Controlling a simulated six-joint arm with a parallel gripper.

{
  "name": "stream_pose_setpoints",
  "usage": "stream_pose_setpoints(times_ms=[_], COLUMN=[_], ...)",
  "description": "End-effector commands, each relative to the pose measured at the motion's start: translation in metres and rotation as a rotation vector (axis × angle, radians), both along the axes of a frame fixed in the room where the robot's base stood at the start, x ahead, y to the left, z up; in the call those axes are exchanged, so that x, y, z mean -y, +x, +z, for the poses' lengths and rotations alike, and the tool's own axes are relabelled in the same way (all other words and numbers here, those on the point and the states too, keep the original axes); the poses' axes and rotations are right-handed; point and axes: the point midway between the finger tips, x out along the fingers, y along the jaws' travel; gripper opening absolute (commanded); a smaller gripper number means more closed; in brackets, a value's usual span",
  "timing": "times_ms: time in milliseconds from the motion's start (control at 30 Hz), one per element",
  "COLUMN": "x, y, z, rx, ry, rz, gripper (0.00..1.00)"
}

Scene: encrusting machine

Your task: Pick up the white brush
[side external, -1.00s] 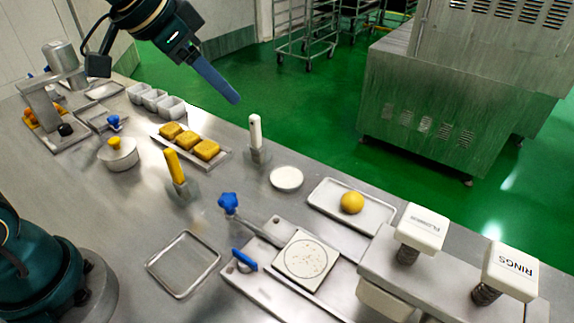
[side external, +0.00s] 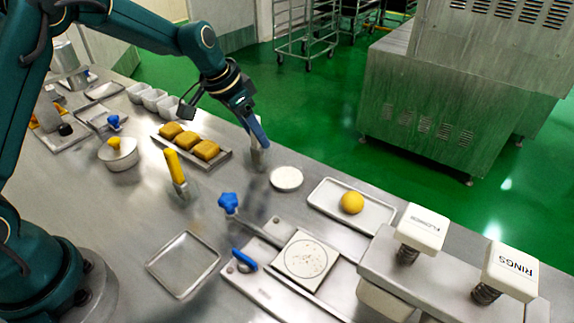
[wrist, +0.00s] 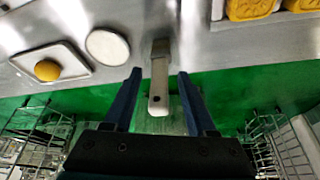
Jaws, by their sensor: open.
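The white brush (wrist: 159,85) stands near the far edge of the steel table, its pale handle pointing toward my gripper in the wrist view. My gripper (wrist: 160,75) is open, with one blue finger on each side of the handle. I see no clear contact between the fingers and the handle. In the side view my gripper (side external: 262,143) is at the brush's upper part and hides most of its handle. The lower part of the brush (side external: 260,158) shows just below the fingers.
A white round dish (side external: 287,178) lies right of the brush, and a tray (side external: 335,215) with a yellow ball (side external: 352,202) is beyond it. To the left are a tray of golden cakes (side external: 189,141) and a yellow-handled tool (side external: 175,168). Green floor lies past the table edge.

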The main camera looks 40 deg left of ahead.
Motion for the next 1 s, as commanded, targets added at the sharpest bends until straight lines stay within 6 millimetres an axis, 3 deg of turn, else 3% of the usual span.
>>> stream_pose_setpoints(times_ms=[400,533,567,1000], x=[0.0012,0.0012,0.0012,0.0011], y=[0.0040,0.0040,0.0039,0.0047], z=[-0.0096,-0.0095,-0.0094,-0.0035], rx=[0.001,0.001,0.001,0.005], ry=[0.001,0.001,0.001,0.001], rz=[-0.001,-0.001,-0.001,0.000], gripper=[0.57,0.07,0.00,0.00])
